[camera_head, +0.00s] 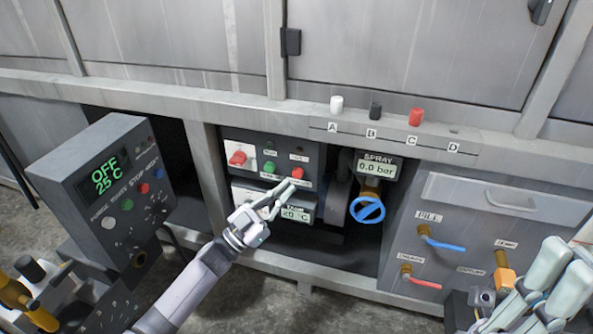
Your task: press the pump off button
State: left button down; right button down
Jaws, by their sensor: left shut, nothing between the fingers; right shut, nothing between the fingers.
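The small labels are too blurred to read, so I cannot confirm which button is pump off. My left gripper (290,187) is shut and empty, its fingertips just below the red button; I cannot tell whether they touch it. My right gripper (563,262) is shut and empty at the lower right, away from the panel.
A control box (118,170) reading OFF 25 °C stands at the left. A display (296,214) reading 20 °C lies below the panel. To the right are the spray gauge (378,166) reading 0.0 bar, a blue valve wheel (367,209) and a blue fill lever (445,245).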

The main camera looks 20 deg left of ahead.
pick_arm(q)
jog(key=shift+s+p, duration=0.55)
jog(key=shift+s, duration=0.7)
